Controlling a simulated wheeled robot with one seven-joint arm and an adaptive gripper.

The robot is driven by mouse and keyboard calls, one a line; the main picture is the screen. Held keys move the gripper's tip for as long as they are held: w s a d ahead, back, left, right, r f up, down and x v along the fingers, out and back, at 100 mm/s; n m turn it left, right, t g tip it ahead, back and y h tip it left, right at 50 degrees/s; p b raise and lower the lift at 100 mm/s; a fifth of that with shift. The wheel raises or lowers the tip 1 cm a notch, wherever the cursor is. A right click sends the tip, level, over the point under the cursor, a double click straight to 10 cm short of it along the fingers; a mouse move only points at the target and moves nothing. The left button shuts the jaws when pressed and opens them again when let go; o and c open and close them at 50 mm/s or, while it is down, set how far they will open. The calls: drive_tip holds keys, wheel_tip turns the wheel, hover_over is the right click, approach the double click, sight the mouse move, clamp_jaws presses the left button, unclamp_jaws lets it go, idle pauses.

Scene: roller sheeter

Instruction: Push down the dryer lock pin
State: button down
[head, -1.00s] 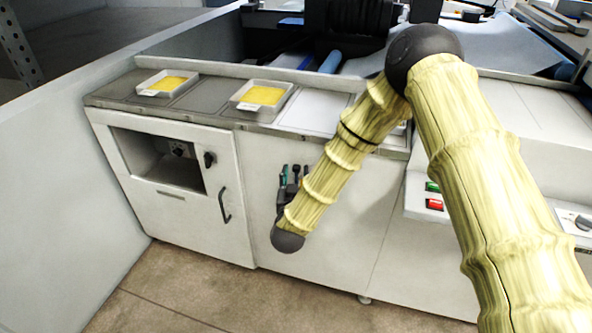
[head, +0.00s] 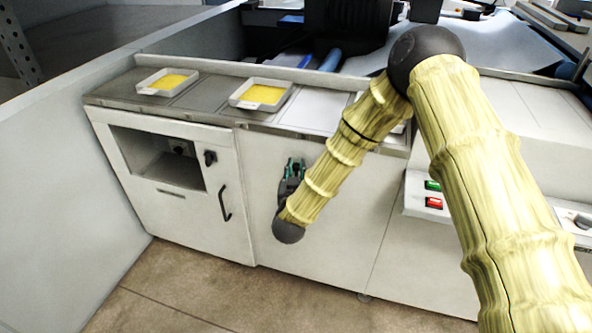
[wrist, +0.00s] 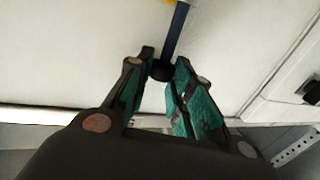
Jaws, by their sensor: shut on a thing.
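My gripper (head: 294,164) is in front of the plain white cabinet panel, its teal-padded fingers pointing upward in the head view. In the wrist view its fingers (wrist: 162,66) stand either side of the black end of a dark blue rod (wrist: 178,35), shut on it. This looks like the lock pin, with a yellow part at the picture's top edge. In the head view the pin cannot be made out among the dark fingers. The exact contact of the pads on it is hard to see.
Left of my gripper is a cabinet door with a black knob (head: 210,158), a black handle (head: 225,204) and an open recess. Two trays with yellow contents (head: 168,82) (head: 262,95) stand on the counter above. Green and red buttons (head: 433,203) are at right. The floor in front is clear.

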drive_tip(key=shift+s+f+b, duration=0.1)
drive_tip(key=shift+f+b, duration=1.35)
drive_tip(key=shift+f, duration=1.35)
drive_tip(key=c, duration=1.3)
unclamp_jaws()
drive_tip(key=shift+f, duration=0.1)
drive_tip(key=shift+o, duration=0.2)
drive_tip(key=s+a, duration=0.1)
drive_tip(key=s, duration=1)
drive_tip(key=shift+s, duration=0.4)
